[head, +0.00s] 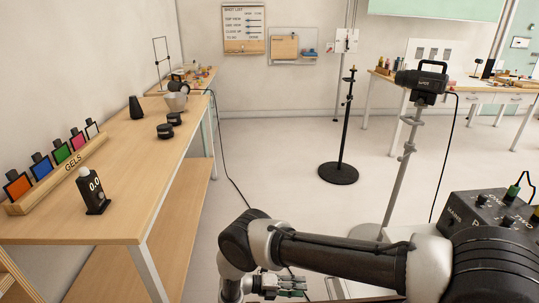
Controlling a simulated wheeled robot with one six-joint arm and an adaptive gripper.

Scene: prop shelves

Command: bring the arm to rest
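My gripper (284,284) is at the bottom of the head view, low over the floor and to the right of the wooden table. My arm reaches in from the right and bends down at the elbow. The gripper is small and partly cut off by the picture edge, so I cannot tell whether its fingers are open or shut. I see nothing clearly held in it.
A wooden table (150,190) on the left bears a gel rack (62,176), a black meter (95,192) and dark round pieces. A black stand (339,172) and a lamp on a stand (420,82) are beyond my arm. Floor between is clear, except a cable.

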